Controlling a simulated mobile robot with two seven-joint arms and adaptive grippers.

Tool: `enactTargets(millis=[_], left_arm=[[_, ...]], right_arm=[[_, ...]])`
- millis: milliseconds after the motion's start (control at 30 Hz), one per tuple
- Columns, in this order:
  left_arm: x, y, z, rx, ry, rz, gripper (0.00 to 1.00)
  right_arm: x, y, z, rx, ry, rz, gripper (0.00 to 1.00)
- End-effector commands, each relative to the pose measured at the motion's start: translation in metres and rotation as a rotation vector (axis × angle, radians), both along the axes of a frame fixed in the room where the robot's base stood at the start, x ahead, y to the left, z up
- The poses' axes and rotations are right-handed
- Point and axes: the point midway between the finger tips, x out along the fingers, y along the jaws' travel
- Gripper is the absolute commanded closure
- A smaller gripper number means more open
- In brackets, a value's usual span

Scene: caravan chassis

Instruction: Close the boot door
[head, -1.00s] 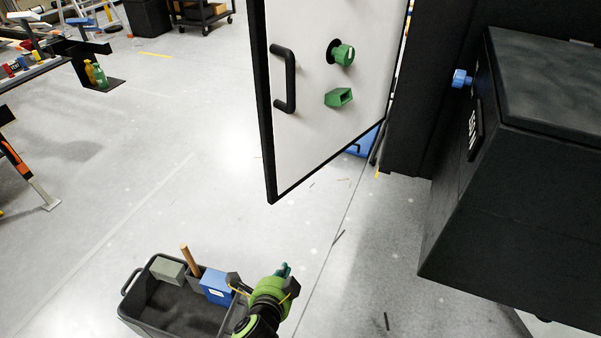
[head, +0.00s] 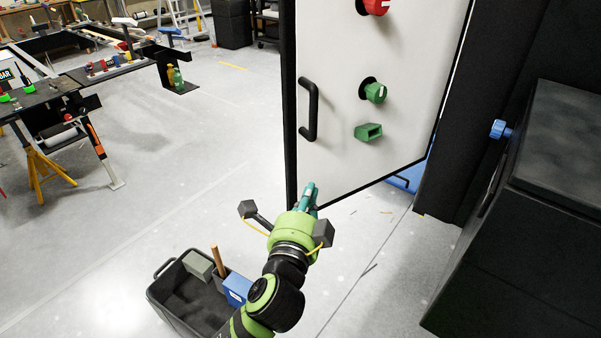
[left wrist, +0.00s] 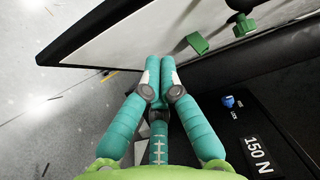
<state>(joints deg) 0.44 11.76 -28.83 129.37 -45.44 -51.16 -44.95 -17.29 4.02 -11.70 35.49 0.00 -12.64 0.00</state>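The boot door (head: 335,65) is a white panel with black edges, standing swung open. A black bar handle (head: 313,110) is near its left edge. The panel carries a red knob (head: 376,6), a green knob (head: 375,92) and a green socket-like block (head: 369,131). My left gripper (head: 310,192) is below the handle, near the door's lower left corner in the picture. Its teal fingers are together and empty. In the left wrist view the fingertips (left wrist: 160,68) appear near the door's lower edge (left wrist: 95,66); I cannot tell whether they touch. My right gripper is out of view.
A black box body with a blue knob (head: 500,129) stands at the right. A dark grey tote (head: 172,305) with a blue box (head: 236,289) sits on the floor beside my left arm. A workbench is at the far left.

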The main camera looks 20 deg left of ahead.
Motion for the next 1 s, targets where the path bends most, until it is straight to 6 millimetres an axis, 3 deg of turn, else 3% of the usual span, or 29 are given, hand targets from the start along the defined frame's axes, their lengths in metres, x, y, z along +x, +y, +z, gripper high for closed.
enactTargets(millis=[100, 300, 1000], left_arm=[[0.024, 0.004, 0.003, 0.003, 0.0, 0.001, 1.0], [0.039, 0.026, 0.001, 0.003, 0.001, 0.002, 1.0], [0.05, 0.043, 0.0, 0.003, -0.001, -0.015, 1.0]], right_arm=[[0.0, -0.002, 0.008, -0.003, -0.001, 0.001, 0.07], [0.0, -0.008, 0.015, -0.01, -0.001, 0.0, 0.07], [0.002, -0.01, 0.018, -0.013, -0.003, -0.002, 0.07]])
